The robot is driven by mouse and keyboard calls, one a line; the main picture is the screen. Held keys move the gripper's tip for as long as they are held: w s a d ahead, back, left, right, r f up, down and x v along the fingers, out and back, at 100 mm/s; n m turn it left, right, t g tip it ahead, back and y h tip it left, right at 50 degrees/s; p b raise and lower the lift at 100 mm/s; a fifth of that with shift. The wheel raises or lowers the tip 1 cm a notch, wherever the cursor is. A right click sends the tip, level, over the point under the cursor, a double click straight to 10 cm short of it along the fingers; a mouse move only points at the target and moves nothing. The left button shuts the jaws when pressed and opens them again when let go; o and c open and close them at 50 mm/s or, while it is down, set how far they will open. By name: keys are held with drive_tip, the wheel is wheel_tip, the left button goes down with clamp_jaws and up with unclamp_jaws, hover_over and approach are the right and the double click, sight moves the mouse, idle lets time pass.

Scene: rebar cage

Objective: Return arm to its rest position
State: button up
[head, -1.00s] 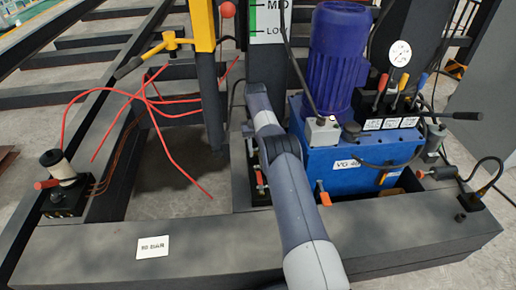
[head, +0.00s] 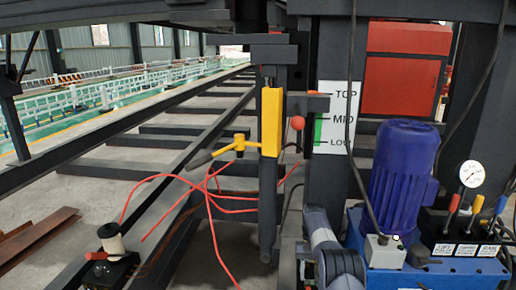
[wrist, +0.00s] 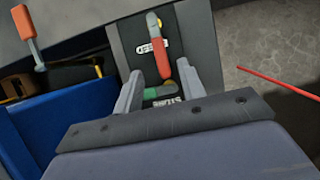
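My gripper (wrist: 160,70) is open in the wrist view, its two grey fingers spread apart. Between and beyond them is a dark panel (wrist: 125,38) with white labels, a red-orange lever (wrist: 162,66) and a green part (wrist: 158,91). The lever shows between the fingers, with a gap on each side in the picture; I cannot tell the depth between them. In the head view my arm (head: 325,245) reaches up from the bottom edge, and my gripper is not visible there.
A blue motor (head: 403,172) on a blue hydraulic unit (head: 415,283) with levers and a gauge (head: 472,174) stands right. Dark beams cross overhead.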

drive_tip(key=b+x, duration=0.1)
drive_tip(key=x, duration=0.5)
drive_tip(key=shift+s+f, duration=0.2)
drive_tip(key=shift+f, duration=0.1)
drive_tip(key=shift+r, duration=0.1)
drive_tip(key=a+p+v, duration=0.1)
drive_tip(key=p+v, duration=0.2)
drive_tip(key=v, duration=0.7)
drive_tip(key=b+x, duration=0.1)
drive_tip(key=x, duration=0.2)
drive_tip(key=b+x, duration=0.1)
drive_tip(key=x, duration=0.2)
drive_tip(key=d+b+x, duration=0.1)
drive_tip(key=x, duration=0.3)
drive_tip(key=shift+b, duration=0.35)
drive_tip(key=shift+s+d+m+y, duration=0.1)
drive_tip(key=shift+d+m+y, duration=0.2)
drive_tip(key=shift+m, duration=0.4)
drive_tip(key=shift+s+d+m+y, duration=0.1)
drive_tip(key=shift+d+m+y, duration=0.2)
drive_tip(key=shift+m, duration=0.4)
